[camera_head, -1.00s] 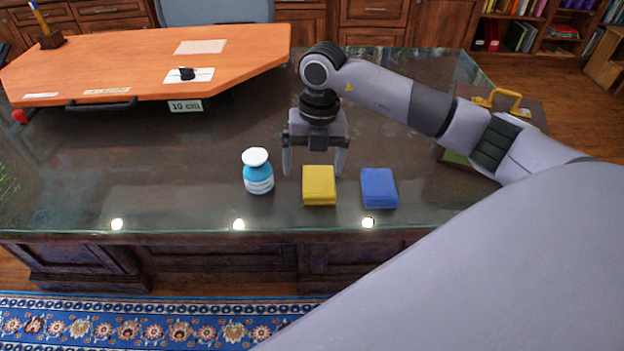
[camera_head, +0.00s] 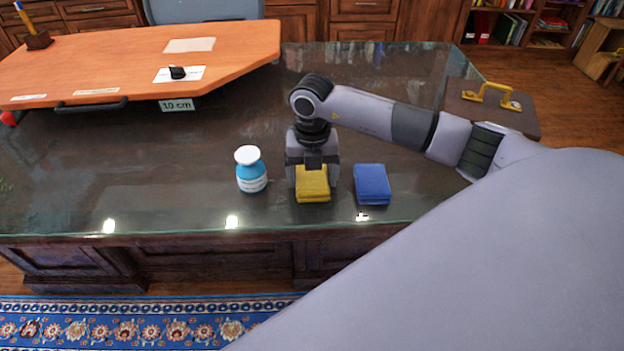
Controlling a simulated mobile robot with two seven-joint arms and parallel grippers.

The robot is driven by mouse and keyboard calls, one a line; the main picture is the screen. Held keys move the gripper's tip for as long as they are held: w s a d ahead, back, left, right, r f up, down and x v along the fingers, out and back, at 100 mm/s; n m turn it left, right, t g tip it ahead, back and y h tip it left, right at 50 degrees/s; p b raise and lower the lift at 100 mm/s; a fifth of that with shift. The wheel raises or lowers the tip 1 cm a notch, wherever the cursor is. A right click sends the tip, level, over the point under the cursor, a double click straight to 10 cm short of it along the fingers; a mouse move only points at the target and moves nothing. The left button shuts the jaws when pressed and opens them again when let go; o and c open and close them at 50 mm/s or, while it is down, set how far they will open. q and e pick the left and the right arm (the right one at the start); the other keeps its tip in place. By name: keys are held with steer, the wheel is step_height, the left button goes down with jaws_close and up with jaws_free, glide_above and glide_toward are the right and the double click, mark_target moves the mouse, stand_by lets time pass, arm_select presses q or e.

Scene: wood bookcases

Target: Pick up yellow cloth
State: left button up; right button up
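The yellow cloth (camera_head: 312,187) is a folded, block-like square on the dark glossy desk, near its front edge. My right gripper (camera_head: 313,184) is low over it, pointing down, with one finger on its left side and one on its right. The fingers stand about as wide apart as the cloth, with the right one slightly clear of it. The gripper body hides the cloth's back part. The cloth appears to rest on the desk. My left gripper is not in view.
A blue folded cloth (camera_head: 373,184) lies just right of the yellow one. A white-capped blue bottle (camera_head: 251,170) stands to the left. An orange board (camera_head: 130,62) covers the back left. A case with a yellow handle (camera_head: 493,106) is at the right. The desk's left front is clear.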

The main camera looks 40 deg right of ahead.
mark_target(312, 176)
steer(key=c, duration=0.7)
steer(key=shift+c, duration=0.2)
steer(key=shift+r, duration=0.15)
step_height(312, 176, up, 20)
steer(key=shift+f+p, duration=0.1)
steer(key=shift+p, duration=0.3)
steer(key=shift+c, duration=1.1)
